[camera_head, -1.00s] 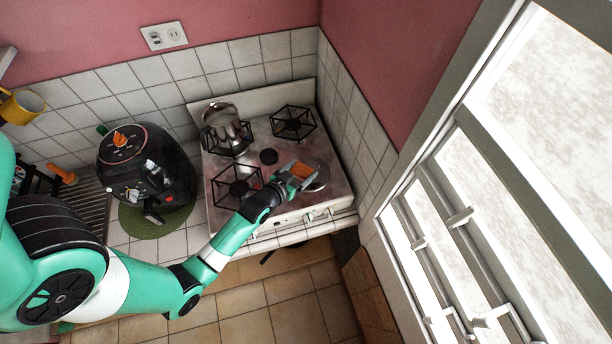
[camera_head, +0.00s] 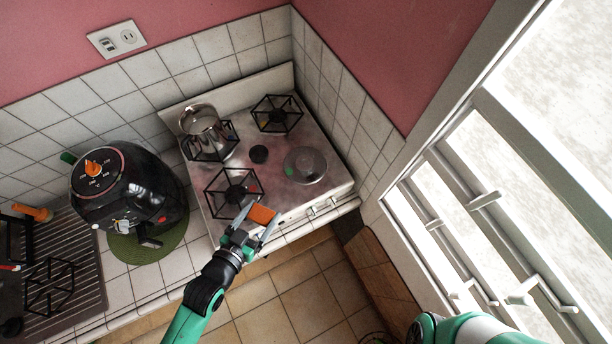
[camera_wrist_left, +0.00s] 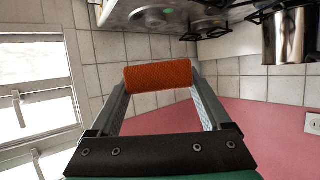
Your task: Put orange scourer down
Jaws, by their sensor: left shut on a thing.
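The orange scourer (camera_head: 263,214) is a small flat block held between the two finger pads of my left gripper (camera_head: 259,221). In the left wrist view the scourer (camera_wrist_left: 158,76) spans the gap between both fingers (camera_wrist_left: 160,88). In the head view the gripper is at the stove's front edge, in front of the front-left burner; its height there is hard to tell. My right gripper is out of view.
The stove (camera_head: 273,182) has black burner grates, a steel pot (camera_head: 202,120) at the back left and a round metal disc (camera_head: 307,165) at the right. A black air fryer (camera_head: 128,190) stands on a green mat (camera_head: 152,247) at left. Windows are at right.

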